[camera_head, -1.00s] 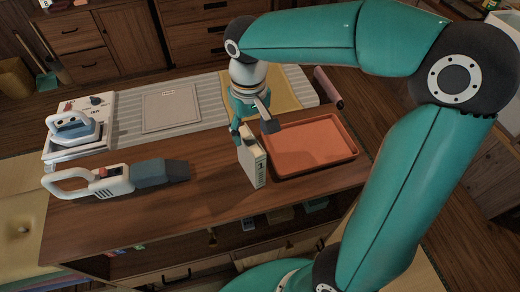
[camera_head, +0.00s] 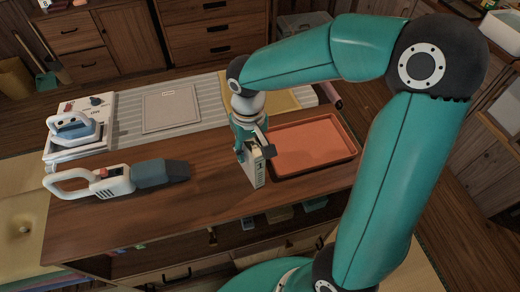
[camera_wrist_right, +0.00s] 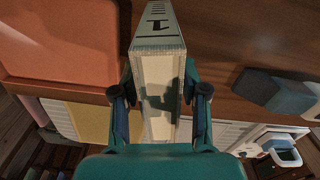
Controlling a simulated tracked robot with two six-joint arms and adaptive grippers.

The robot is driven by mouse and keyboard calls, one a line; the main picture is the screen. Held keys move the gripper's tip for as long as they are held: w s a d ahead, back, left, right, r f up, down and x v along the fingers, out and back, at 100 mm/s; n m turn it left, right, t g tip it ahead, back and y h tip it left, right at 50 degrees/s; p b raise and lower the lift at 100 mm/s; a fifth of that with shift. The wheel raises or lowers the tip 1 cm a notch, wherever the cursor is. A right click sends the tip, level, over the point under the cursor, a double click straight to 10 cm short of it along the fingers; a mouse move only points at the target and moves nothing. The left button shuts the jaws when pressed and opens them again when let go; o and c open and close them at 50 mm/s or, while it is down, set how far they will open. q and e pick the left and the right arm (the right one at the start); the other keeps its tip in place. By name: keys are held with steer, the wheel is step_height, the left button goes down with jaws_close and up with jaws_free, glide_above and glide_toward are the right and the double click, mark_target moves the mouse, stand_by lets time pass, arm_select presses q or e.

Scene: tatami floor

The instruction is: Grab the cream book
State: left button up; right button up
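The cream book (camera_head: 257,172) stands upright on the wooden desk, with a dark "1" on its spine. It also shows in the right wrist view (camera_wrist_right: 158,75), its pale page edges between my fingers. My right gripper (camera_head: 256,153) is lowered over the book from above, one finger on each side of it. In the right wrist view the fingers (camera_wrist_right: 159,92) look open, close beside the covers; contact is hard to tell. My left gripper is not in view.
An orange tray (camera_head: 312,147) lies just right of the book. A handheld vacuum (camera_head: 120,178) lies to the left, with an iron (camera_head: 75,128) behind it. A grey notebook (camera_head: 171,108) lies farther back. The desk between vacuum and book is clear.

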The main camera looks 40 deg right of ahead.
jaws_close()
